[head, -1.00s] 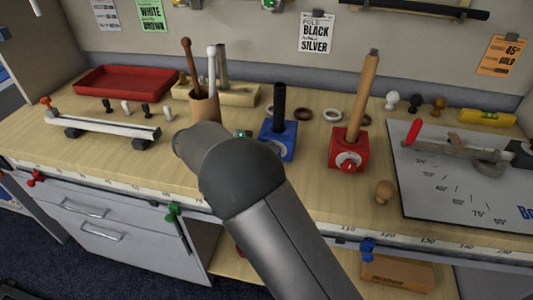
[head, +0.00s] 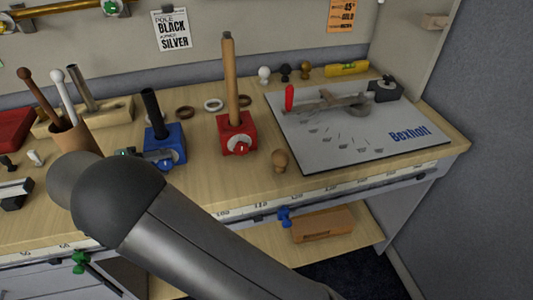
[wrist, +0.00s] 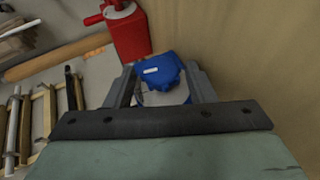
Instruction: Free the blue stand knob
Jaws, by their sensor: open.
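The blue stand (head: 172,137) sits on the bench with a black pole (head: 151,108) standing in it. In the wrist view the blue stand (wrist: 160,69) shows just beyond and between the two fingers of my gripper (wrist: 163,88). The fingers are apart, with a greyish part of the knob (wrist: 163,98) between them. I cannot tell whether they touch it.
The red stand (head: 228,128) with a wooden pole is close on the right. A wooden knob (head: 280,160) lies near the front edge. A cup (head: 78,137) of rods stands to the left. The grey Boxholt board (head: 385,140) fills the right side.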

